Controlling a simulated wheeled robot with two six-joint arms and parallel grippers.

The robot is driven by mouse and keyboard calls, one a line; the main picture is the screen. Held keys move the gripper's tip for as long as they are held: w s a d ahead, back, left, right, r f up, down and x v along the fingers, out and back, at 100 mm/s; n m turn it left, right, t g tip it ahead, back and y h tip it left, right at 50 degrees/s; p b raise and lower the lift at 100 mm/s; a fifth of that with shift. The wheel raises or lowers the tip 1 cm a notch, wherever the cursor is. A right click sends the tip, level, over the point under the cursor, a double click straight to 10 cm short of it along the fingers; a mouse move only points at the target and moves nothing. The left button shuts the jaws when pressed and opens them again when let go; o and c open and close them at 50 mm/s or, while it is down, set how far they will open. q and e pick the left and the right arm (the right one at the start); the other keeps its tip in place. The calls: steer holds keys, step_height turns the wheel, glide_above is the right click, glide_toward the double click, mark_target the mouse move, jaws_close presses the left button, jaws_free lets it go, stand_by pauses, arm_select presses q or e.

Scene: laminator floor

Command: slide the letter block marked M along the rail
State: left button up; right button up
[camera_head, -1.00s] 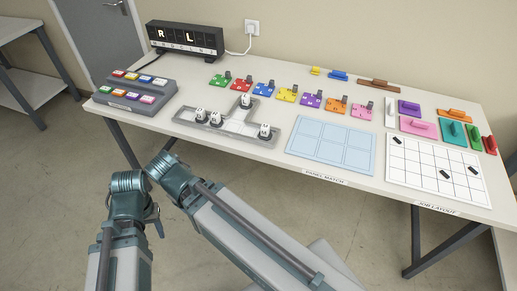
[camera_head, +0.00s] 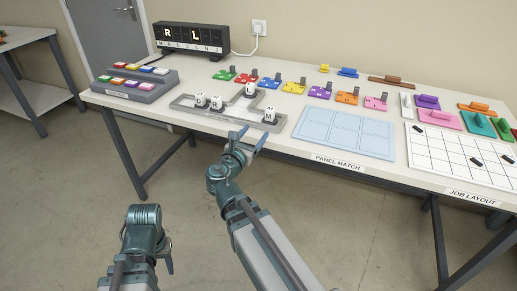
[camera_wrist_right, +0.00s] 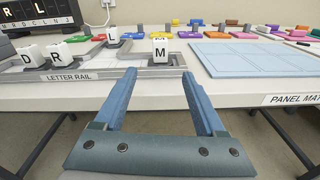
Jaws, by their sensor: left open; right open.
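The M block (camera_head: 269,115) is a white cube on a dark base at the right end of the grey letter rail (camera_head: 190,108). In the right wrist view the M block (camera_wrist_right: 160,50) stands upright beyond my open fingers, roughly centred between them and apart from them. The D block (camera_head: 200,100) and R block (camera_head: 216,103) sit to its left on the rail, and another white block (camera_head: 250,90) sits on the rear branch. My right gripper (camera_head: 240,136) is open and empty just in front of the table edge. My left gripper (camera_head: 145,240) is low at the left, away from the table.
A display box (camera_head: 190,38) showing R and L stands at the back left, with a button console (camera_head: 135,82) before it. A pale blue panel board (camera_head: 345,132) lies right of the rail. Coloured pieces line the rear. The table's front edge is close to my right gripper.

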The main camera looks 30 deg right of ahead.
mark_target(268, 114)
steer(key=shift+d+n, duration=0.2)
steer(key=shift+n, duration=0.6)
steer(key=shift+w+d, duration=0.1)
steer(key=x, duration=1.3)
steer(key=shift+w+d+r, duration=0.15)
steer(key=shift+w+r, duration=0.1)
steer(key=shift+r, duration=0.1)
jaws_close()
